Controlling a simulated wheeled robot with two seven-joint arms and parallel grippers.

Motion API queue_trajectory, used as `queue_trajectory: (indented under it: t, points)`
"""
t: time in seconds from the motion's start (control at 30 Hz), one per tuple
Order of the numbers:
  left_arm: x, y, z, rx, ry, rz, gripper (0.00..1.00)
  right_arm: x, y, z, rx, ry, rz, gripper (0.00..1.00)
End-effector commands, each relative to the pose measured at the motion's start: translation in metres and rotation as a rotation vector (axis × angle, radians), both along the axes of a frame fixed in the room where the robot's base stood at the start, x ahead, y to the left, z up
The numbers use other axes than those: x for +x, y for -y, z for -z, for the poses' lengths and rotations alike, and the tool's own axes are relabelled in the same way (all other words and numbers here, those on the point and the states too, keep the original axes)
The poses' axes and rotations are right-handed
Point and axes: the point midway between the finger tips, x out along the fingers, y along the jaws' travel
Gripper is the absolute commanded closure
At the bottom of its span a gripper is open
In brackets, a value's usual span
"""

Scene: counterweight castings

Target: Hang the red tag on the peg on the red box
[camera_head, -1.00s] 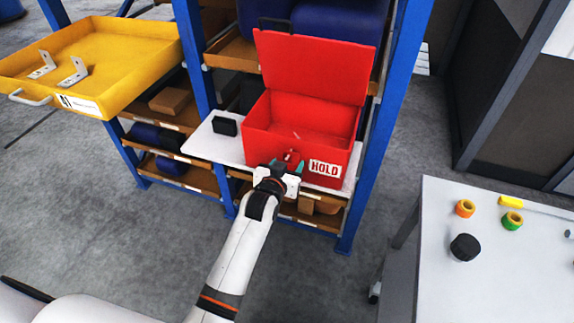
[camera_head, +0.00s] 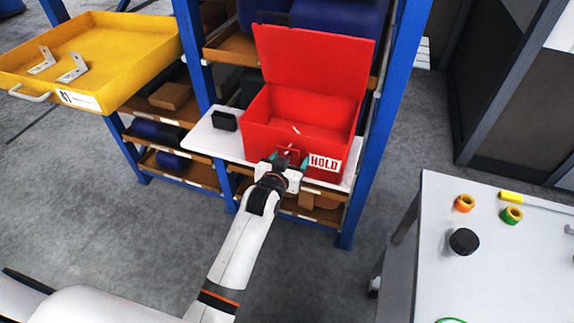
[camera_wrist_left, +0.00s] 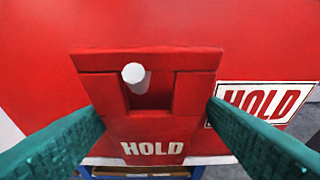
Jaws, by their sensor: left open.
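The open red box (camera_head: 330,130) stands on a white shelf board with its lid raised and a white HOLD label on its front. The red tag (camera_wrist_left: 150,132), marked HOLD, is against the box front in the left wrist view. The pale peg (camera_wrist_left: 134,74) shows through the tag's opening, close under its top bar, so the tag is around the peg. My left gripper (camera_head: 289,160) is open in front of the box; in the left wrist view its teal fingers stand on either side of the tag, apparently clear of it. My right gripper is out of view.
Blue rack posts (camera_head: 385,120) flank the box. A small black block (camera_head: 224,120) sits left of it on the white board (camera_head: 205,140). A yellow tray (camera_head: 130,60) with metal brackets is at the left. A table (camera_head: 440,205) with rings and a black cylinder is at the right.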

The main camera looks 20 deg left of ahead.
Motion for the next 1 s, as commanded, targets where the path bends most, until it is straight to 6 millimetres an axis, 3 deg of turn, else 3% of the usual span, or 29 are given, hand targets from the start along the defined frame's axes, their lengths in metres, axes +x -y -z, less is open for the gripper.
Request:
queue_trajectory:
  t: [0.03, 0.17, 0.6, 0.8, 1.0]
  points:
    - [0.0, -0.008, -0.007, 0.011, 0.016, -0.011, 0.21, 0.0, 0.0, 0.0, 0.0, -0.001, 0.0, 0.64]
    - [-0.017, -0.007, -0.01, 0.01, 0.014, -0.009, 0.21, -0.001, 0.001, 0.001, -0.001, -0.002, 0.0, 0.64]
    - [-0.103, -0.002, -0.033, 0.004, 0.009, -0.001, 0.21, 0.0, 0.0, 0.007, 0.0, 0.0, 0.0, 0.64]
    - [-0.119, -0.001, -0.038, 0.003, 0.008, 0.001, 0.21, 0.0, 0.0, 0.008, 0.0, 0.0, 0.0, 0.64]
    - [-0.12, 0.0, -0.036, 0.004, 0.003, 0.003, 0.21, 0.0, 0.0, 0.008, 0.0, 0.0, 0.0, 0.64]
